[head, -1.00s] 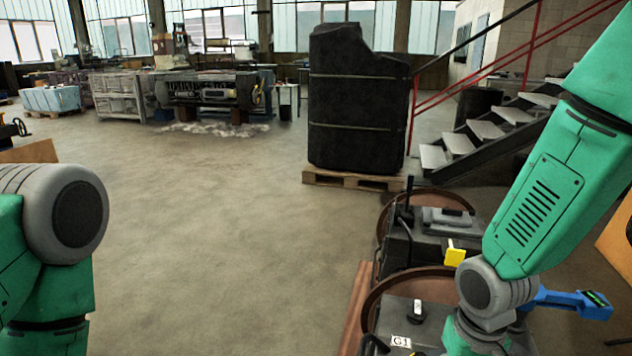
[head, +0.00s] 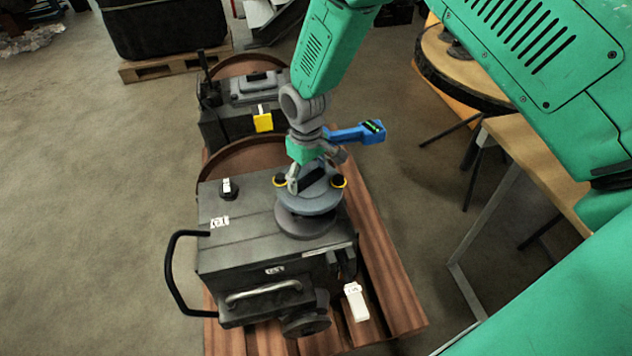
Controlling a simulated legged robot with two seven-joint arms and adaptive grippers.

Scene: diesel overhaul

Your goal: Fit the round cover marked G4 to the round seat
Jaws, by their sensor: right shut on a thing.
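My right gripper (head: 313,179) comes down from above and is shut on the round cover (head: 318,205), a blue-grey disc with a dark grip bar and yellow-ringed knobs at its sides. No G4 mark can be read on it. The cover is over a darker round part on top of the dark machine housing (head: 238,246), which looks like the round seat (head: 306,228). The cover hides most of this seat. I cannot tell whether the two touch or a small gap is left. My left gripper is not in view.
The housing stands on a reddish-brown slatted pallet (head: 383,250), with a black loop handle (head: 172,285) at its left. A second dark machine (head: 235,115) with a yellow tag stands behind. A wooden table (head: 535,165) is at the right. The floor at left is clear.

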